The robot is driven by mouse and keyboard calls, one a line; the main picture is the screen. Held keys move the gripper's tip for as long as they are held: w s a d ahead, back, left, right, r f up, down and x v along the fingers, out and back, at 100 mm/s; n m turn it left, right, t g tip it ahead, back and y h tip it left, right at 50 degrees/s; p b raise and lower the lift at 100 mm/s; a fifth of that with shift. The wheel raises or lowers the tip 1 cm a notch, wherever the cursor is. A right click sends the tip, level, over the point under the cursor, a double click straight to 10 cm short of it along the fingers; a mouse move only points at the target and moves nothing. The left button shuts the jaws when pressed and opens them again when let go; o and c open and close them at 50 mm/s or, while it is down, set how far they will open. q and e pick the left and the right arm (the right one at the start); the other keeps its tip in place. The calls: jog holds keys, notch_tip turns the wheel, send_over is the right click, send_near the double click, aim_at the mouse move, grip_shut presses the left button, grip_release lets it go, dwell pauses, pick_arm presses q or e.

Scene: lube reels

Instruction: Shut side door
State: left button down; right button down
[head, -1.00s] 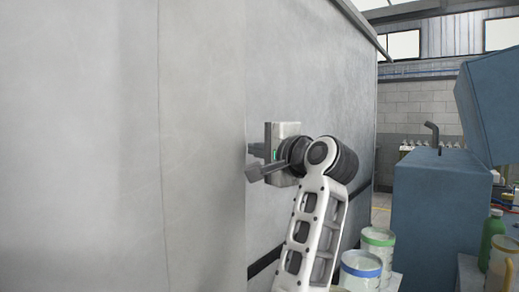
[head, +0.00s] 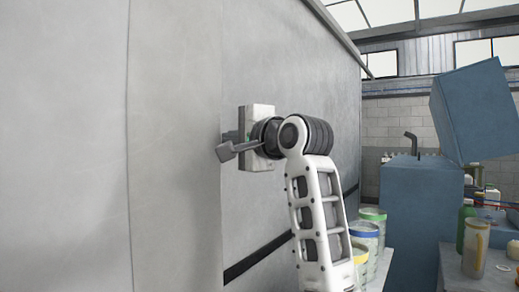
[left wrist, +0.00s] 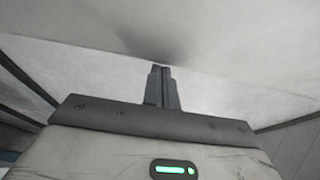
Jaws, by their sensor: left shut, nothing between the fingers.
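The side door appears to be the large pale grey panel (head: 70,150) filling the left of the head view. Its right edge runs up and down beside the grey side wall (head: 300,90). My left gripper (head: 226,137) is at that edge, its fingertips on or very near the panel; contact is not clear. In the left wrist view the two fingers (left wrist: 161,88) are together and empty, pointing at a pale surface (left wrist: 230,40) with a dark shadow at the tips. No handle or latch shows. My right gripper is out of view.
A blue machine (head: 420,215) with a raised blue part (head: 478,110) stands at the right. Paint-like cans (head: 366,235) stand on a bench right of my arm. A block wall (head: 400,120) is behind. A thin seam runs down the panel.

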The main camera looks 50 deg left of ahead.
pick_arm(q)
jog(key=shift+s+d+f, duration=0.1)
jog(key=shift+s+d, duration=0.1)
jog(key=shift+s, duration=0.5)
jog(key=shift+s+d, duration=0.1)
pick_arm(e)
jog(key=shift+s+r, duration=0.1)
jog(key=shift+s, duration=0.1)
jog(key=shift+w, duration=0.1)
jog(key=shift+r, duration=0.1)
pick_arm(q)
jog(key=w+d+b, duration=0.1)
jog(key=w+d, duration=0.2)
jog(key=d, duration=0.6)
jog(key=shift+b, duration=0.35)
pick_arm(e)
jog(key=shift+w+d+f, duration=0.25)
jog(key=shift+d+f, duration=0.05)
